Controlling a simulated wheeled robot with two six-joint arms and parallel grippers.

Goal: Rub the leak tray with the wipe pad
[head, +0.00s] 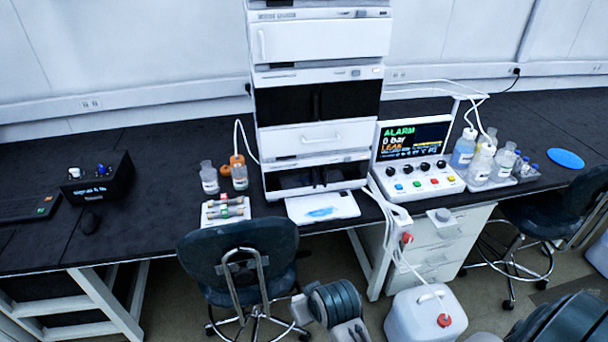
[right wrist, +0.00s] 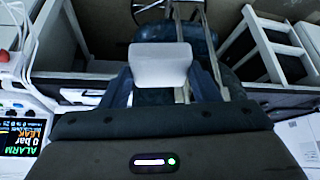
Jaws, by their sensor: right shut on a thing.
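The leak tray (head: 297,212) is a flat white tray at the foot of the instrument stack, sticking out over the bench front, with a bright blue wet patch (head: 322,211) on it. My right gripper (right wrist: 162,76) is shut on the white wipe pad (right wrist: 162,58), which sits between its dark fingers in the right wrist view. In the head view this gripper is low in front of the bench, right of the chair, apart from the tray. Most of the pad is hard to make out there. My left gripper is not in view.
A dark chair (head: 237,255) stands before the bench, left of the tray. A vial rack (head: 226,210) is left of the tray. The control panel (head: 412,180) shows ALARM and LEAK to its right. A white waste can (head: 425,318) with tubes stands on the floor.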

